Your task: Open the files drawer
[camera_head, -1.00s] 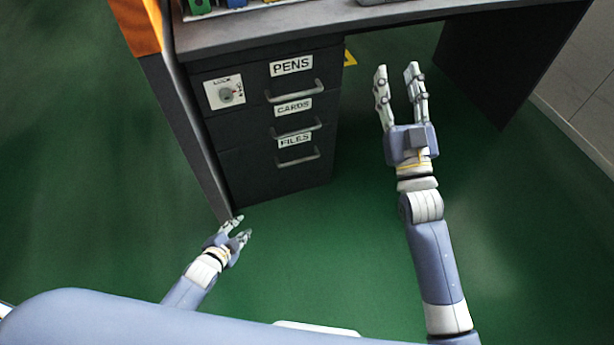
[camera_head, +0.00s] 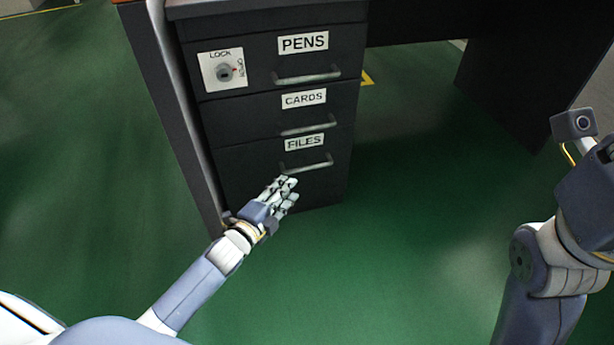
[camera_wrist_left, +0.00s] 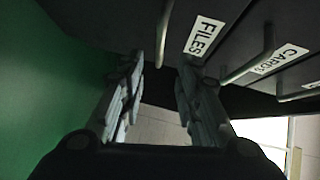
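The files drawer (camera_head: 240,178) is the lowest of three dark drawers in the desk pedestal and looks shut. Its white FILES label (camera_head: 305,142) and grey bar handle (camera_head: 308,167) face me. In the left wrist view the FILES label (camera_wrist_left: 204,36) and the handle (camera_wrist_left: 164,35) show near the top. My left gripper (camera_head: 287,188) is just below and left of the handle, apart from it. Its fingers are spread and empty in the left wrist view (camera_wrist_left: 158,85). My right arm is at the right edge of the head view; its fingers are out of frame.
Above are the CARDS drawer (camera_head: 240,115) and the PENS drawer (camera_head: 262,52), both shut, with bar handles. A lock plate (camera_head: 222,70) sits beside the PENS label. The desk's side panel (camera_head: 175,115) stands left. Green floor (camera_head: 400,240) in front is clear.

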